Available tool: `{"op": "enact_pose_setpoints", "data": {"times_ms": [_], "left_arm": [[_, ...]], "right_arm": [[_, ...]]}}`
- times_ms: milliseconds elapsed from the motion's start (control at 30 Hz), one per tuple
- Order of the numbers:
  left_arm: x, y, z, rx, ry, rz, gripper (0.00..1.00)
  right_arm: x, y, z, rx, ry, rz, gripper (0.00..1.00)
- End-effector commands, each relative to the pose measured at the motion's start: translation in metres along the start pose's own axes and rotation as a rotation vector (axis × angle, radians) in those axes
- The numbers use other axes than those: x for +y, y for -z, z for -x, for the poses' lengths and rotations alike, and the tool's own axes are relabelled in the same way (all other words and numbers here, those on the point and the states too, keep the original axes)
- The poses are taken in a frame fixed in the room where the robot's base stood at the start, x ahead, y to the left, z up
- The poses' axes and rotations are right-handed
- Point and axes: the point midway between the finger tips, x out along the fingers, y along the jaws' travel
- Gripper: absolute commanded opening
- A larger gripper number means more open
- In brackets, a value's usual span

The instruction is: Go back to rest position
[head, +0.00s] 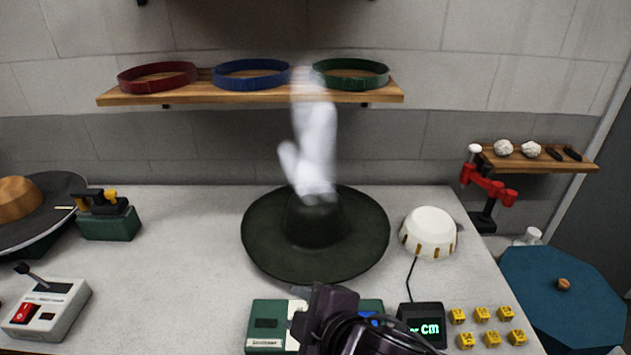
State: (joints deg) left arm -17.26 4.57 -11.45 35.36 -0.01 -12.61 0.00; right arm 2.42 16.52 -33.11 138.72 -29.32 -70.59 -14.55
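My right gripper (325,318) is at the bottom centre of the head view, dark and seen from behind, low in front of the hat. It overlaps a green and white device on the table, and whether its fingers are open or shut is hidden. My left gripper is not in view. A dark green wide-brimmed hat (265,245) sits at the middle of the table.
The green device (268,325) and a display box (424,322) stand at the table's front. Yellow blocks (480,314), a white dome (429,230) and a red clamp (488,185) are right. A switch box (45,308) is left. A shelf (185,93) holds three hat bands.

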Motion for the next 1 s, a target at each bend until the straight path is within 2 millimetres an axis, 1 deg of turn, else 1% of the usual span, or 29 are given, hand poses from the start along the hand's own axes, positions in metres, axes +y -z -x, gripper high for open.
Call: {"op": "enact_pose_setpoints", "data": {"times_ms": [33,67,100,167,200,300,400,600,633,700,767,867,967,1000], "left_arm": [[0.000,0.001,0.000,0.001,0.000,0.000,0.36],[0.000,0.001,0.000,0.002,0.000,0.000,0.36],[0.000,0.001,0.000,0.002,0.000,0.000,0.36],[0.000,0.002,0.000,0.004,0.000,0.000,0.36],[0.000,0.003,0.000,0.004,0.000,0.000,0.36],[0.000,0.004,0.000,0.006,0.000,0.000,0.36],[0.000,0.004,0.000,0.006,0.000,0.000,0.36],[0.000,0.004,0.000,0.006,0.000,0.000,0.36],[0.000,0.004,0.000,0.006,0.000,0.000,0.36],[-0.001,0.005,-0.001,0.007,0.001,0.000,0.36],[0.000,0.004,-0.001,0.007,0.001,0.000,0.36],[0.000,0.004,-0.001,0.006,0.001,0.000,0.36],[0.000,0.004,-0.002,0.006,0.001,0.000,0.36],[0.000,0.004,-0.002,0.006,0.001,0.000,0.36]], "right_arm": [[-0.005,-0.031,0.000,-0.084,0.017,-0.174,0.38],[-0.007,-0.050,0.002,-0.135,0.021,-0.275,0.38],[-0.013,-0.074,0.005,-0.204,0.028,-0.399,0.38],[-0.024,-0.107,0.011,-0.301,0.036,-0.563,0.38],[-0.032,-0.127,0.016,-0.362,0.040,-0.659,0.38],[-0.055,-0.167,0.031,-0.494,0.047,-0.852,0.38],[-0.076,-0.197,0.046,-0.606,0.050,-1.004,0.38],[-0.120,-0.243,0.081,-0.813,0.048,-1.254,0.38],[-0.125,-0.248,0.077,-0.823,0.050,-1.264,0.38],[-0.136,-0.259,0.057,-0.821,0.057,-1.254,0.38],[-0.146,-0.269,0.043,-0.825,0.062,-1.252,0.38],[-0.168,-0.286,0.020,-0.834,0.073,-1.250,0.38],[-0.194,-0.306,-0.004,-0.844,0.086,-1.249,0.38],[-0.208,-0.315,-0.014,-0.850,0.092,-1.248,0.38]]}}
